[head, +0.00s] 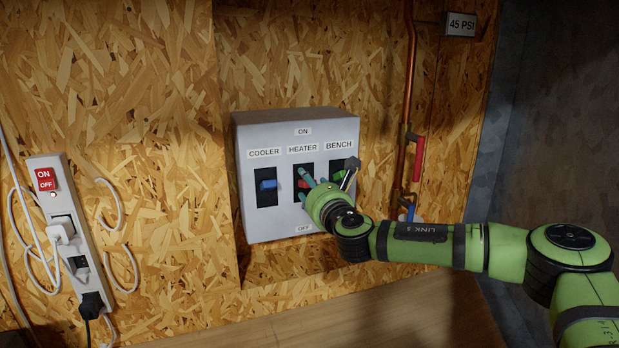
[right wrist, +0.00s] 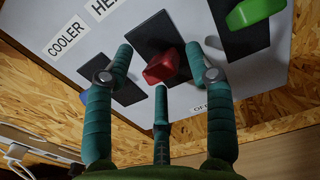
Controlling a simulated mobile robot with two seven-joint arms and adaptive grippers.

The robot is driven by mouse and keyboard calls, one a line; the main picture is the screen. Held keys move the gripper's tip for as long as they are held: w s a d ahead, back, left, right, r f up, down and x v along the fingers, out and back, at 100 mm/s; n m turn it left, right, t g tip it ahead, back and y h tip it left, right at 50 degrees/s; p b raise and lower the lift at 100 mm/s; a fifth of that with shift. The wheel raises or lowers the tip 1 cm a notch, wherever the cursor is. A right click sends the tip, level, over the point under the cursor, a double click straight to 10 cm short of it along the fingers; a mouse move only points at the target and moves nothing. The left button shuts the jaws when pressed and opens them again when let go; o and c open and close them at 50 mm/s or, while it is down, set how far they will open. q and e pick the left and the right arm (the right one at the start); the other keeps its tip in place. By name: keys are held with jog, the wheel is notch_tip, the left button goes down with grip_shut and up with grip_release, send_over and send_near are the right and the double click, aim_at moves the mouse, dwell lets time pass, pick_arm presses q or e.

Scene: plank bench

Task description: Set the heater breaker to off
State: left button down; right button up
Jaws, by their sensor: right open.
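The grey breaker box (head: 244,215) is on the wall, marked ON at the top and OFF at the bottom. The red heater breaker (head: 304,183) is the middle one, under the HEATER label (head: 303,149). My right gripper (head: 309,185) is in front of it, partly covering it. In the right wrist view the red lever (right wrist: 161,66) shows between and just beyond the open teal fingers (right wrist: 162,80); contact is unclear. I cannot tell its exact setting. My left gripper is not in view.
The blue cooler breaker (head: 268,185) is left of the heater one. The green bench breaker (right wrist: 254,12) is on its other side, close to my gripper. A copper pipe (head: 406,85) with a red valve handle (head: 418,158) is to the right. A power strip (head: 62,205) hangs at left.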

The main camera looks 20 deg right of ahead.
jog(key=shift+w, duration=0.65)
jog(key=shift+c, duration=0.4)
